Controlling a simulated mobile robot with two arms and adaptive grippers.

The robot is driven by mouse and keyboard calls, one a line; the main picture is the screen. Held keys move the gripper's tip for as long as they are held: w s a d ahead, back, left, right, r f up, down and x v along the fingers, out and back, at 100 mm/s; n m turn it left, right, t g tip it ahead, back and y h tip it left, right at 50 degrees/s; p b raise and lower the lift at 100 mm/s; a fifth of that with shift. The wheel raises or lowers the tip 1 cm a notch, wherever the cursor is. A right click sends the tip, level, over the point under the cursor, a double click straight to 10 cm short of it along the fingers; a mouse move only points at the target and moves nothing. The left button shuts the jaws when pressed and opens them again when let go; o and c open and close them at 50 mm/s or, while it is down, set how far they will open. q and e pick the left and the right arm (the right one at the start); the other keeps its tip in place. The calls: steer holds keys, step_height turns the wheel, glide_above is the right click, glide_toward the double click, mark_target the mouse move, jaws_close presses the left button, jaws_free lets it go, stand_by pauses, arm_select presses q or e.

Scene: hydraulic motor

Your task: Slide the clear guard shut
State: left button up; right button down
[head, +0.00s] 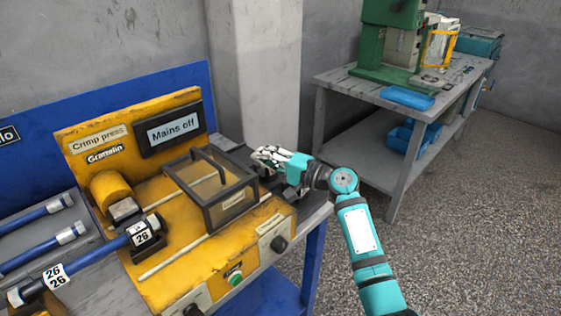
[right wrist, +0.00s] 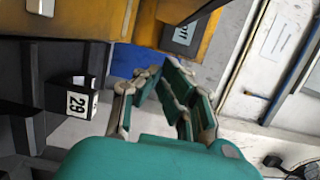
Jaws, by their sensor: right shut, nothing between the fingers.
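The clear guard (head: 232,200), a see-through box in a dark frame with a bar handle on top, sits on the right part of the yellow crimp press (head: 183,258). It rides on two pale rails (head: 174,248) that run left toward the crimping head (head: 113,190), which is uncovered. My right gripper (head: 259,156) is shut and empty just right of the guard's back right corner; whether it touches the frame I cannot tell. Its fingers also show in the right wrist view (right wrist: 160,73). My left gripper is not in view.
A blue hose (head: 95,258) with a "26" tag reaches the crimping head from the left. The press display (head: 174,129) reads "Mains off". A grey pillar (head: 262,80) stands behind my gripper. A second bench (head: 350,88) with a green machine is at back right.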

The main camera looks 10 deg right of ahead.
steer(key=a, duration=0.1)
steer(key=s+a+p, duration=0.1)
steer(key=a, duration=0.1)
steer(key=shift+s+a+r, duration=0.1)
steer(key=shift+s+a+p, duration=0.3)
steer(key=shift+a, duration=0.05)
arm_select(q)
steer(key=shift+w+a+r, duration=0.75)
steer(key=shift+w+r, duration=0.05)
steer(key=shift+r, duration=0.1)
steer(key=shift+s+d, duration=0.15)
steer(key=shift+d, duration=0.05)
